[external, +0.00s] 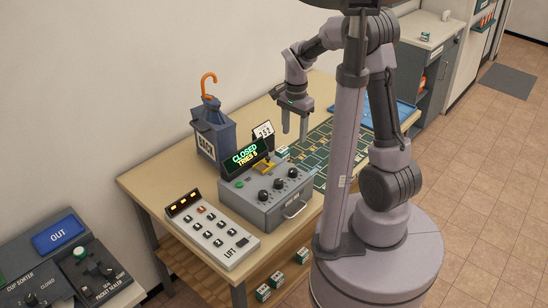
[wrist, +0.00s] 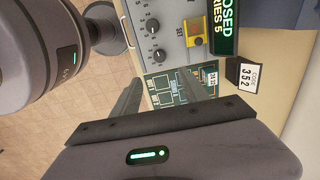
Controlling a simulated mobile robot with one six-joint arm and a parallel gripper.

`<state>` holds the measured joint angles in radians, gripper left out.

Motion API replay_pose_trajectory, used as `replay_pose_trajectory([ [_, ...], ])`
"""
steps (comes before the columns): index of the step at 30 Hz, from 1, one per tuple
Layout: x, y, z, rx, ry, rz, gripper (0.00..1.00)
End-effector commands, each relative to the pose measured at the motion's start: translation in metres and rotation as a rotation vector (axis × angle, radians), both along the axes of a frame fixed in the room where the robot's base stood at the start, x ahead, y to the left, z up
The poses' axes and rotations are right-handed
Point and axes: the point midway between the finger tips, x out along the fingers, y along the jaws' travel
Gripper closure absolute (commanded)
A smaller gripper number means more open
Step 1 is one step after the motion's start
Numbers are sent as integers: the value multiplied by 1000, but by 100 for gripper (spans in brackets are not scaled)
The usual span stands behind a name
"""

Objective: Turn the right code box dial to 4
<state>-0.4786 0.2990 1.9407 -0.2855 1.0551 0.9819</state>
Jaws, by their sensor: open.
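The code box (external: 262,200) is a grey case with three black dials in a row and a handle on its front. Its right dial (external: 292,172) is at the end nearest my arm; it also shows in the wrist view (wrist: 158,55), its number too small to read. The middle dial (wrist: 152,25) is beside it. The green display (wrist: 228,25) reads CLOSED, TRIES 5. My gripper (external: 294,137) is open and empty, pointing down above the table, beyond the box's right end. In the wrist view its fingers (wrist: 161,88) are apart from the right dial.
A card reading 352 (wrist: 247,77) stands behind the box. A green patterned mat (external: 318,150) lies right of it. A keypad panel marked LIFT (external: 212,230) lies left. The air above the dials looks clear.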

Motion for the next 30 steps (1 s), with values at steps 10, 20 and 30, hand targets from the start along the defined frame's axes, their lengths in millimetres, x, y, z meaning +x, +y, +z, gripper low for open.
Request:
replay_pose_trajectory([
  [10,-1,-1,-110,-1,4,0,48],
  [20,-1,-1,-154,1,1,0,48],
  [30,0,-1,-156,1,0,0,54],
])
